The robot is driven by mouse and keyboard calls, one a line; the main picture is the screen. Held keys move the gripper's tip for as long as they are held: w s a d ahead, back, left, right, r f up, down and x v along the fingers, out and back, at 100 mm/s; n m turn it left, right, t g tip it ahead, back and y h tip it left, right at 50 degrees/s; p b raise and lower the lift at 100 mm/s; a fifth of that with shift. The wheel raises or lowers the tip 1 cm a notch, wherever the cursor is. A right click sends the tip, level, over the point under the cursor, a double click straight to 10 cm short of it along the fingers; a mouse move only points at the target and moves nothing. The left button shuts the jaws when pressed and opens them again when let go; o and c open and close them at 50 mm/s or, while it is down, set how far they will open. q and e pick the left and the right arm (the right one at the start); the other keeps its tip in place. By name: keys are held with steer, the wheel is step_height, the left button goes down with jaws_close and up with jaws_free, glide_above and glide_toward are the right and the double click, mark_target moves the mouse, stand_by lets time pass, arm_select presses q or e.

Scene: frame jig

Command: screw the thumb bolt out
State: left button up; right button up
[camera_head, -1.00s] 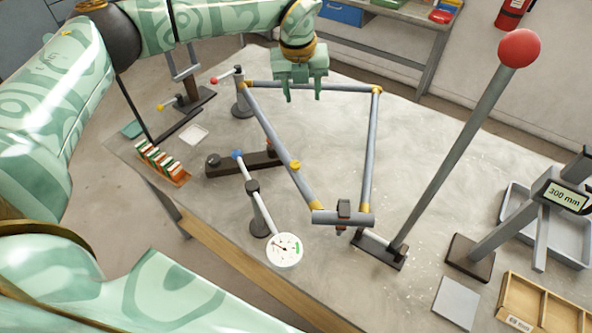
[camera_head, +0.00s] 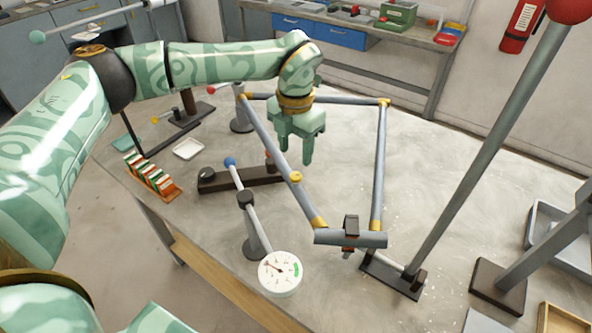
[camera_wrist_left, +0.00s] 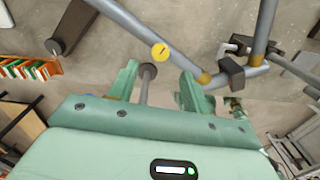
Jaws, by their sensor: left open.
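In the left wrist view the yellow head (camera_wrist_left: 161,52) shows a dark slot mark and lies just beyond the fingertips. My left gripper (camera_head: 308,152) points down, open, above and behind the yellow head in the head view, apart from it. In the left wrist view a grey rod with a round end (camera_wrist_left: 148,72) shows between the fingers; I cannot tell what it belongs to. My right gripper is not in view.
A dial gauge (camera_head: 280,272) on a stand is close to the frame's near side. A dark bar (camera_head: 245,180) lies under the frame's left. An orange rack (camera_head: 152,178) stands at left. A tall grey post (camera_head: 470,150) rises at right. The table inside the frame is mostly clear.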

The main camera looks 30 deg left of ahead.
mark_target(296, 175)
arm_select(q)
step_height(296, 175, down, 7)
steer(key=shift+r+b, duration=0.2)
steer(key=shift+b, duration=0.15)
steer(key=c, duration=1)
